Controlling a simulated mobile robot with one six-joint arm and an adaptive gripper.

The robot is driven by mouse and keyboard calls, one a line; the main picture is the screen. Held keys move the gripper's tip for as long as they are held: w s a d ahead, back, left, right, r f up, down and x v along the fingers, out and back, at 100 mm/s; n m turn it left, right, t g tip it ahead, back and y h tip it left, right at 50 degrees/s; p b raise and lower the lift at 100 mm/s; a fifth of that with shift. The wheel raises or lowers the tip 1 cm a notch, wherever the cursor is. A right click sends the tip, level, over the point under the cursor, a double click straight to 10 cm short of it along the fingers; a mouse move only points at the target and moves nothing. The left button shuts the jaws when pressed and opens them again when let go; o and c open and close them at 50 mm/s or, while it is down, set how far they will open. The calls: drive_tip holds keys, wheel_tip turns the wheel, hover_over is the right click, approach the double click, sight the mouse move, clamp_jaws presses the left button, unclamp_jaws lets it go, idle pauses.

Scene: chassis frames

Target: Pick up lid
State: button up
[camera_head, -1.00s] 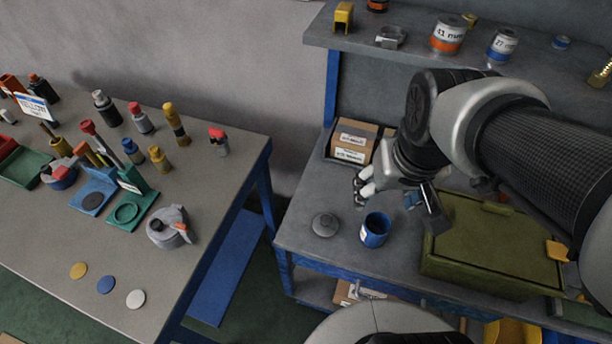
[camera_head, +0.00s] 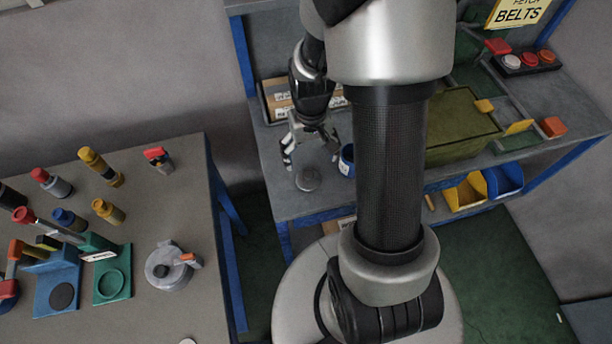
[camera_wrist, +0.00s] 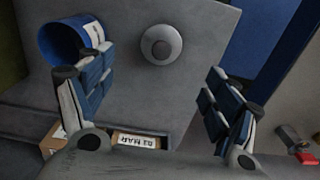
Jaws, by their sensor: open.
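The lid (camera_head: 308,179) is a round grey disc with a small knob. It lies on the grey bench near its front edge, left of the blue can (camera_head: 346,160). In the wrist view the lid (camera_wrist: 161,45) is near the top middle, and the blue can (camera_wrist: 68,40) is at upper left, partly behind a finger. My gripper (camera_head: 310,152) is open and empty, just behind and above the lid in the head view. In the wrist view the open fingers (camera_wrist: 160,103) stand wide apart, with the lid beyond the gap between them. My arm hides part of the can's right side.
Cardboard boxes (camera_head: 279,100) stand behind my gripper. A green case (camera_head: 462,125) lies right of the can. Yellow and blue bins (camera_head: 466,192) hang below the bench front. A second table (camera_head: 208,270) with bottles and a grey pot stands at left, across a gap.

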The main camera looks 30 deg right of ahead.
sight(309, 175)
wheel_tip(309, 175, down, 10)
drive_tip(key=b, duration=0.3)
drive_tip(key=shift+w+a+f, duration=0.15)
drive_tip(key=shift+f, duration=0.1)
drive_tip(key=shift+r, duration=0.1)
drive_tip(key=shift+c, duration=0.2)
drive_tip(key=c, duration=1.2)
